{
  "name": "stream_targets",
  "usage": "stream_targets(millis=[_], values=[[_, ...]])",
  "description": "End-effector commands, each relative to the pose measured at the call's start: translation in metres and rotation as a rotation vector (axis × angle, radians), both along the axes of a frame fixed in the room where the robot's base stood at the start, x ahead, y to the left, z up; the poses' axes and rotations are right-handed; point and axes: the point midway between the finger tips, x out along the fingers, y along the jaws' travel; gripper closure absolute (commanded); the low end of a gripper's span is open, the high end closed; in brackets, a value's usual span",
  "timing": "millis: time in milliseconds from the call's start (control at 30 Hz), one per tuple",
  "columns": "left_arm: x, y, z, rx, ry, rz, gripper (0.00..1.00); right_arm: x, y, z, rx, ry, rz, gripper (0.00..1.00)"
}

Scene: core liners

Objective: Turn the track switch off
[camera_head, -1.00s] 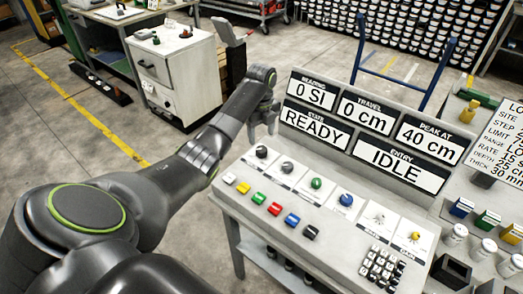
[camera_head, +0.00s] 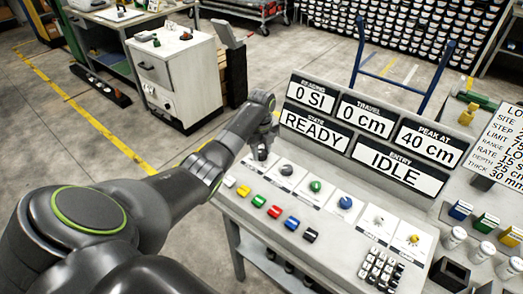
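The control panel (camera_head: 330,222) slopes up to a display board (camera_head: 364,143) reading "0 SI", "0 cm", "40 cm", "READY" and "IDLE". A row of controls runs across it: a dark knob (camera_head: 287,169), a green knob (camera_head: 316,186), a blue knob (camera_head: 346,202), a small metal toggle (camera_head: 379,219) and a yellow-tipped control (camera_head: 414,239). Their labels are too small to read, so I cannot tell which is the track switch. My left gripper (camera_head: 262,151) points down at the leftmost control and hides it; whether its fingers are apart is unclear. My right gripper is out of view.
Coloured buttons (camera_head: 274,211) line the panel's front edge, with a keypad (camera_head: 381,268) at the lower right. Jars (camera_head: 454,237) and coloured blocks (camera_head: 459,210) stand on the right bench. A blue-handled trolley (camera_head: 437,78) is behind the board. A white cabinet (camera_head: 178,80) stands back left.

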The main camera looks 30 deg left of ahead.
Motion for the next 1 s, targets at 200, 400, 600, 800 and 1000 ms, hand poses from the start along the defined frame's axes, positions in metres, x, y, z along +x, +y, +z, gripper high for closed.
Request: stream_targets(millis=[200,400,600,800,1000], values=[[0.000,0.000,0.001,0.000,0.001,0.002,0.88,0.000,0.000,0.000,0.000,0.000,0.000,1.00],[0.000,0.000,0.002,0.001,0.002,0.036,0.88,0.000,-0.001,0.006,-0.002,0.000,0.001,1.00],[0.000,0.001,0.004,0.000,0.002,0.140,0.88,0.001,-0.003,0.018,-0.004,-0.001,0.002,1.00],[0.000,0.001,0.005,0.000,0.002,0.309,0.88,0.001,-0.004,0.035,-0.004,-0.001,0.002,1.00],[0.000,0.000,0.005,0.000,0.002,0.500,0.88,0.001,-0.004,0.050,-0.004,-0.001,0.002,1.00]])
